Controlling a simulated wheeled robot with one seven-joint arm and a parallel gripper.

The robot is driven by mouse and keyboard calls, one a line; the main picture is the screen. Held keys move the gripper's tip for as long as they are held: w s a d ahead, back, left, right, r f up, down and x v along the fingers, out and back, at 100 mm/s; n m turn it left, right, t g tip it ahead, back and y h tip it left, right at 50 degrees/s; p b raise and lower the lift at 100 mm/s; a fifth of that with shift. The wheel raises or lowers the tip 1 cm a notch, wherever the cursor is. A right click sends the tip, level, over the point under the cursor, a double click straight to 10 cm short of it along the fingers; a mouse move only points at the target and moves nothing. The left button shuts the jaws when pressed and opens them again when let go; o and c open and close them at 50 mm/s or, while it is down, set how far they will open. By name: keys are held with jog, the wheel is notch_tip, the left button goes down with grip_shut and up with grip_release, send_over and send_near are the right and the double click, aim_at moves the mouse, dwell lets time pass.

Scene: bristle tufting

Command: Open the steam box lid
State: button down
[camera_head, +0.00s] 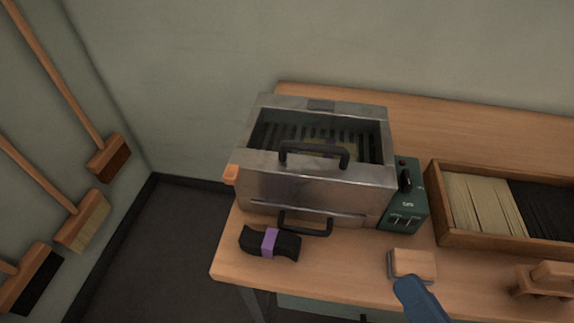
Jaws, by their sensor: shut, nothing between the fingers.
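The steam box (315,190) is a grey metal box on the wooden bench. Its lid (262,160) looks down on the box. The lid has a large window-like area in which dark slats show, with something pale and purple partly hidden behind the handle. I cannot tell whether this area is glazed or open. A black lid handle (314,149) stands up at the front edge. A second black handle (305,223) is low on the front face. A green control unit (404,207) with a black knob is at the right side. My gripper does not show in this view.
A black bundle with a purple band (270,241) lies in front of the box. A small wooden block (413,263) and a blue handle-like part (420,299) are at front right. A wooden tray (440,205) of bristles is right. Brushes hang on the left wall.

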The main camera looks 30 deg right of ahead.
jog(key=w+a+f+m+g+h+b, duration=0.1)
jog(key=w+a+f+m+h+b, duration=0.45)
jog(key=m, duration=1.25)
jog(key=w+a+m+g+h+b, duration=0.25)
jog(key=w+m+h, duration=0.35)
jog(key=w+m, duration=0.9)
jog(key=w+d+r+m+p, duration=0.2)
jog(key=w+d+m, duration=0.1)
jog(key=w+d, duration=0.2)
jog(key=shift+d+t+p, duration=0.25)
jog(key=shift+t+p, duration=0.1)
jog(key=shift+r, duration=0.1)
